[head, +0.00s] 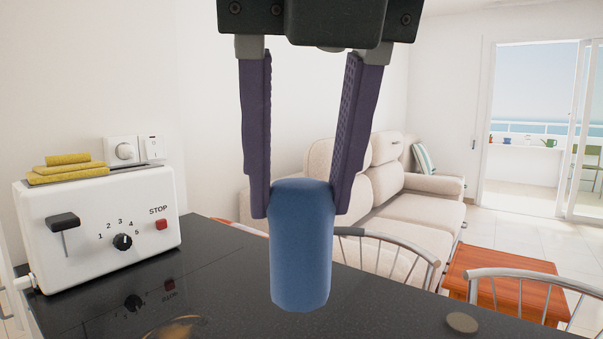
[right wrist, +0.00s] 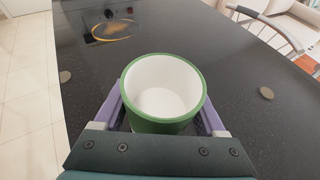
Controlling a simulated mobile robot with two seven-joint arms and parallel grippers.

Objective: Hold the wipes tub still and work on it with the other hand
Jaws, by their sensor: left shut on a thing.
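In the head view my left gripper (head: 302,200) comes down from the top. Its purple fingers are shut on the upper end of a plain blue cylinder (head: 301,255), which hangs upright in front of the dark counter. In the right wrist view a round green tub (right wrist: 163,125), white inside, open at the top and empty, is between the fingers of my right gripper (right wrist: 163,117). The fingers lie against its two sides and look shut on it; their tips are partly hidden by the tub. I cannot tell which of the two is the wipes tub. The right gripper is outside the head view.
A white toaster (head: 100,225) with yellow slices (head: 65,172) on top stands at the left of the dark counter (head: 230,300). Small flat discs (right wrist: 267,93) lie on the counter. Metal-backed chairs (head: 385,240), a low wooden table (head: 490,270) and a sofa (head: 430,210) are beyond it.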

